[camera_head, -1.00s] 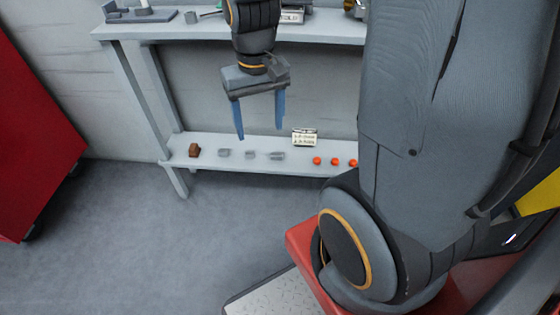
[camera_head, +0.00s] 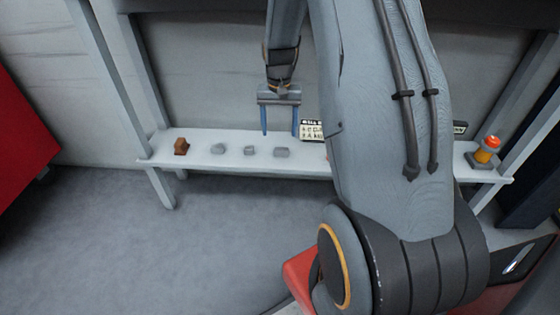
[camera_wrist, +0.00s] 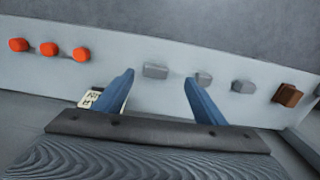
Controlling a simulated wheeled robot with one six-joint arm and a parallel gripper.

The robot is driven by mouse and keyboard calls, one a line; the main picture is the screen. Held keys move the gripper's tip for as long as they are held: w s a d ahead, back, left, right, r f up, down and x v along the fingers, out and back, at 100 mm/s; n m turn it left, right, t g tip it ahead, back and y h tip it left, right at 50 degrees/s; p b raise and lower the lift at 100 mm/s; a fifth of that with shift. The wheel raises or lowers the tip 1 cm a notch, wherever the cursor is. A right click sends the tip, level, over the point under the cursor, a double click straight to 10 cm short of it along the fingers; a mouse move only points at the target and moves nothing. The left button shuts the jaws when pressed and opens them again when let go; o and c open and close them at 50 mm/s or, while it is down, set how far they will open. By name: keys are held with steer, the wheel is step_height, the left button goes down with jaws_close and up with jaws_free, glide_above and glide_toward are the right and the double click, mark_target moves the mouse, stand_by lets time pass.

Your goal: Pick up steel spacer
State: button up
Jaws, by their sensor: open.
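Several small grey metal pieces stand in a row on the lower shelf (camera_head: 235,162): a left one (camera_head: 218,148), a middle one (camera_head: 250,150) and a right one (camera_head: 281,152). I cannot tell which is the steel spacer. My gripper (camera_head: 280,133) is open and empty, fingers pointing down, above the shelf near the right grey piece. In the wrist view, a grey block (camera_wrist: 155,71) lies beyond and between my blue fingertips (camera_wrist: 158,77). Two other grey pieces, (camera_wrist: 203,79) and (camera_wrist: 243,86), lie to its right; the nearer of these is partly hidden by a finger.
A brown block (camera_head: 181,146) stands at the shelf's left end. Orange-red pieces (camera_wrist: 49,49) show in the wrist view. A small label sign (camera_head: 312,130) stands behind the shelf row. An orange-topped beacon (camera_head: 488,148) is at the far right. My arm hides the shelf's middle.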

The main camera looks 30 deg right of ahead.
mark_target(282, 149)
steer(key=f, duration=0.1)
steer(key=w+d+f, duration=0.1)
steer(key=f+b, duration=0.1)
steer(key=shift+w+d+f, duration=0.15)
steer(key=shift+d, duration=0.1)
step_height(282, 149, down, 8)
steer(key=b, duration=0.3)
steer(key=shift+d+r+b, duration=0.15)
steer(key=shift+r+b, duration=0.1)
steer(key=shift+b, duration=0.05)
steer(key=shift+r, duration=0.1)
steer(key=c, duration=1.4)
